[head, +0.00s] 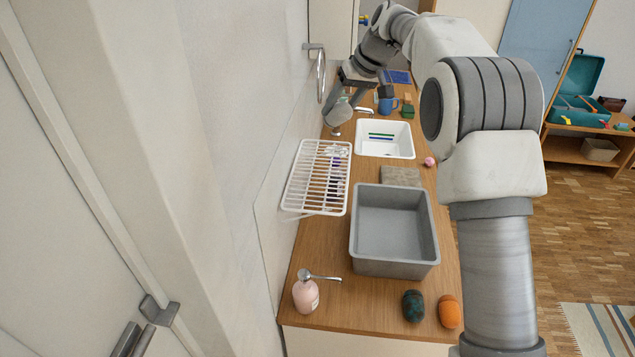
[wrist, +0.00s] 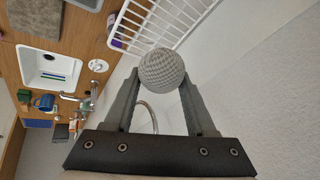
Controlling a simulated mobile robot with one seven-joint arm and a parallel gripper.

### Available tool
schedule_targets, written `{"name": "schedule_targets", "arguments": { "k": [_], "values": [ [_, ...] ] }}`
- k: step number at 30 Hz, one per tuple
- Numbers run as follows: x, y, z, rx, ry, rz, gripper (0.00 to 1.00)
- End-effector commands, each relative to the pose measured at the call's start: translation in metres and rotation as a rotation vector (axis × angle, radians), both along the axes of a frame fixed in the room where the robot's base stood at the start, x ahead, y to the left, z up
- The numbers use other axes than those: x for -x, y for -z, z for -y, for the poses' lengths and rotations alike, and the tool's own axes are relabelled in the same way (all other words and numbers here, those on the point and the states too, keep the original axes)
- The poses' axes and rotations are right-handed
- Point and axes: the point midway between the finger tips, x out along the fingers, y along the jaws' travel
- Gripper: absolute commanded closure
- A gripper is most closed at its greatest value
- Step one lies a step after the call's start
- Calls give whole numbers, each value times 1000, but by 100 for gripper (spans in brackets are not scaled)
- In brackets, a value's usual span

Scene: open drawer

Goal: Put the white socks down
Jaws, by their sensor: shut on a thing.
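The white socks (wrist: 162,71) are a rolled, knitted ball that looks light grey in the wrist view. My gripper (wrist: 160,80) is shut on them, with one finger on each side of the ball. In the head view the socks (head: 340,111) show at the end of my gripper (head: 345,99), close to the wall and above the back left part of the counter. I cannot tell their exact height above it.
A white dish rack (head: 299,178) stands along the wall, near a white sink (head: 407,152). A grey tub (head: 391,265) stands in front. A soap bottle (head: 305,292), a dark ball (head: 413,306) and an orange ball (head: 449,311) are near the front edge. A blue mug (head: 387,105) is behind the sink.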

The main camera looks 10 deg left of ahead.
Motion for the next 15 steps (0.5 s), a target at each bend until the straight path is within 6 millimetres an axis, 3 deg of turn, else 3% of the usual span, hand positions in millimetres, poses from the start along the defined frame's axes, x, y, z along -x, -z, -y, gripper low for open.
{"name": "schedule_targets", "arguments": {
  "k": [6, 15],
  "values": [
    [1, -13, -13, -1, -10, 0, 100],
    [29, 4, -16, -1, -10, -1, 100]
  ]
}}
